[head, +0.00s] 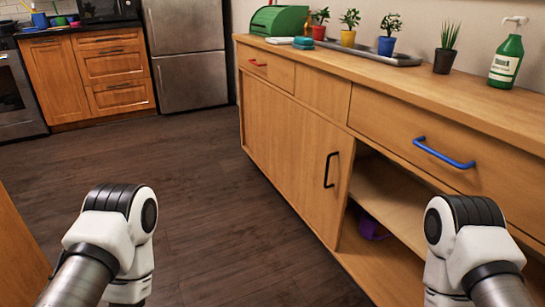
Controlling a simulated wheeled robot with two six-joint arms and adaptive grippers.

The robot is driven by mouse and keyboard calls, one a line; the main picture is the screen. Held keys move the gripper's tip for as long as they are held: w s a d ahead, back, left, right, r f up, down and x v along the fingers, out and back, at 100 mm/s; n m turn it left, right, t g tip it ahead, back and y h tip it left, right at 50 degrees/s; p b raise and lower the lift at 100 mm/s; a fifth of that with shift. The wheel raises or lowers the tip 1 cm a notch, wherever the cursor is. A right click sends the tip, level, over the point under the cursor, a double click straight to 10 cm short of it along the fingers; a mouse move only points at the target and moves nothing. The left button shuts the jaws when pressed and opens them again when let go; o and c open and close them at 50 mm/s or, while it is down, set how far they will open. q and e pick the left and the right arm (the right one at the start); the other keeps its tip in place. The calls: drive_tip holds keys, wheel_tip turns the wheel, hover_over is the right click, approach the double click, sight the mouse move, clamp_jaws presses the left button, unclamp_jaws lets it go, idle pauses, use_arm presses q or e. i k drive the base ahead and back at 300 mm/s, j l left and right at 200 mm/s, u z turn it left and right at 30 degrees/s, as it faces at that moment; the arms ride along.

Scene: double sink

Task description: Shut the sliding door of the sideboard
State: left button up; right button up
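A long wooden sideboard (320,92) runs along the right side of the head view. Its sliding door (311,174) has a black vertical handle (330,170) near its right edge. To the right of the door, an open compartment shows a shelf (392,196) and a purple item (371,226) low inside. My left arm comes in at the lower left over the floor, and my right arm stands at the lower right in front of the open compartment. Neither gripper's fingers show; only white and black arm links are visible.
A blue drawer handle (443,154) sticks out at right. Dark floor (190,165) is clear at the middle.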

sight(310, 158)
drive_tip(key=i+j+u, duration=0.55)
drive_tip(key=i, duration=0.4)
drive_tip(key=i+j+u, duration=0.3)
drive_tip(key=i, duration=0.2)
drive_tip(key=i+u, duration=0.3)
drive_tip(key=i, duration=0.2)
